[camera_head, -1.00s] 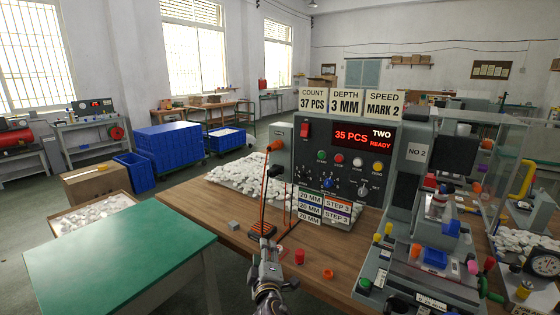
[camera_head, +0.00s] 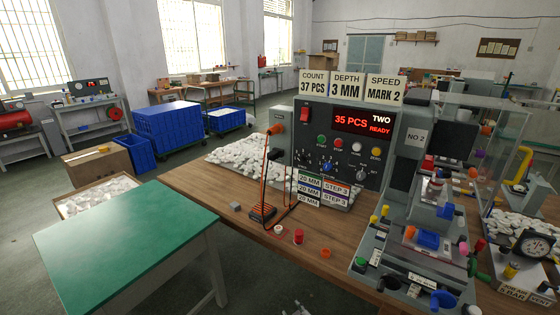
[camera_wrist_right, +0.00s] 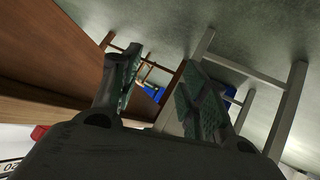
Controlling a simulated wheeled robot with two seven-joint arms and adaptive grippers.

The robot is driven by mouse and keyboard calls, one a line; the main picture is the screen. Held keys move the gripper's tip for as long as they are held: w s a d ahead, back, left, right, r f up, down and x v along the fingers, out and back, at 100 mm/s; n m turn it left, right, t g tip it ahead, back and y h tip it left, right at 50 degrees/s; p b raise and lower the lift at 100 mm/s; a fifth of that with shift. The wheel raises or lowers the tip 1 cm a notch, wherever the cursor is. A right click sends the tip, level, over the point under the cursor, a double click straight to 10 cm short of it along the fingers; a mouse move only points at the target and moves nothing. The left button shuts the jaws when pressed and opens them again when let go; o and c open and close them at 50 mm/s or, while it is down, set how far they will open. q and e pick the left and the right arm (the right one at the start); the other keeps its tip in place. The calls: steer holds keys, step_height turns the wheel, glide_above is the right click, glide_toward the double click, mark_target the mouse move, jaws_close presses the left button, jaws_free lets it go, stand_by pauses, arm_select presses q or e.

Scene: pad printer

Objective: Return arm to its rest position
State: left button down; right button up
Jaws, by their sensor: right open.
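My right gripper shows in the right wrist view (camera_wrist_right: 160,68) with its two fingers apart and nothing between them. Its fingers point over the floor, with the brown table edge (camera_wrist_right: 40,75) at the left and pale table legs beyond. The pad printer (camera_head: 335,140) stands on the bench with a lit display reading 35 PCS, TWO, READY. My left gripper is not in view.
On the bench lie a grey block (camera_head: 235,206), an orange-and-black rack (camera_head: 262,213), a red cylinder (camera_head: 298,236) and an orange cap (camera_head: 325,253). The printer's base with coloured knobs (camera_head: 415,260) stands at the right. A green-topped table (camera_head: 125,240) is at the left.

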steer(key=s+d+f+m+g+h+p, duration=0.1)
steer(key=s+d+f+g+p, duration=0.1)
steer(key=s+d+f, duration=0.4)
steer(key=s+d+f+m+g+p, duration=0.1)
steer(key=s+d+f+m, duration=0.15)
steer(key=s+f, duration=0.45)
steer(key=s+d+f+m+g+h+p, duration=0.15)
steer(key=s+d+f, duration=0.3)
steer(key=s, duration=0.45)
arm_select(q)
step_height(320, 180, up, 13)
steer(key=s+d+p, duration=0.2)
steer(key=p, duration=0.6)
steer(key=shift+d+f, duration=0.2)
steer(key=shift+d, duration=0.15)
arm_select(e)
steer(key=s+d+g, duration=0.2)
steer(key=s+d, duration=0.2)
steer(key=s, duration=1.1)
steer(key=s+d+r+g, duration=0.1)
steer(key=s+d+g, duration=0.1)
steer(key=s, duration=1.3)
steer(key=shift+s+d+m+h, duration=0.25)
steer(key=shift+d+m+h, duration=0.1)
steer(key=shift+d, duration=0.5)
steer(key=shift+s, duration=0.1)
